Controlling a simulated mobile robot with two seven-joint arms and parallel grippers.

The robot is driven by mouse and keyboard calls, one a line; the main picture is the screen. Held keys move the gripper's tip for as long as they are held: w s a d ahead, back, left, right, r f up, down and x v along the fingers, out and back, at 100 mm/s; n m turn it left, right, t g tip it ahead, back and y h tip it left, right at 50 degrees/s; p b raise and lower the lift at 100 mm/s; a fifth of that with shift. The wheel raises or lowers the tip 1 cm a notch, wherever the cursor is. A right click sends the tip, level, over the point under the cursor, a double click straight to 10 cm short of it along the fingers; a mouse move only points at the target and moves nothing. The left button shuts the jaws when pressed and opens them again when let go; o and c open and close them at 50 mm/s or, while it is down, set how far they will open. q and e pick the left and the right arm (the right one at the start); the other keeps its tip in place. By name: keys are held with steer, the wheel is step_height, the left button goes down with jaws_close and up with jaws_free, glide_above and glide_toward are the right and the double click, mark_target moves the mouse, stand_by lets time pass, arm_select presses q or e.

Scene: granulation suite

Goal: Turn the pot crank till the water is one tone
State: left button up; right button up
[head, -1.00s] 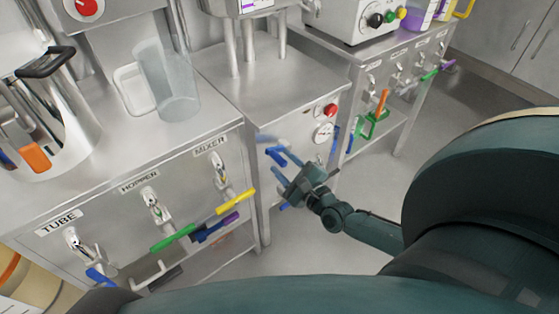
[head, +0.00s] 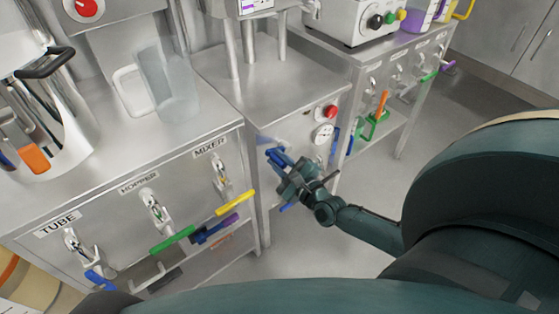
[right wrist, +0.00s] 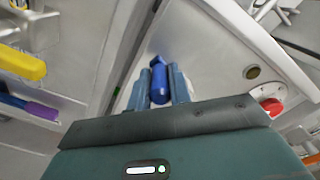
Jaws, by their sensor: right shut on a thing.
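A blue crank handle (head: 275,153) stands out from the front of the middle steel cabinet, left of a round gauge. My right gripper (head: 284,166) is at this handle. In the right wrist view the blue handle (right wrist: 158,83) lies between the two fingers, which are shut on it. The crank's arm and pivot are mostly hidden behind the gripper. I cannot make out the water or its tone in either view. My left gripper is not in view.
The middle cabinet carries a red button (head: 330,112) and a gauge (head: 323,134). The left counter has a clear jug (head: 170,90) and labelled valves with yellow (head: 235,203) and green (head: 172,240) handles. Open floor lies right of the cabinet.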

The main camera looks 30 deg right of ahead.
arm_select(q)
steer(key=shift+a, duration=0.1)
arm_select(e)
steer(key=shift+f, duration=0.15)
jaws_close()
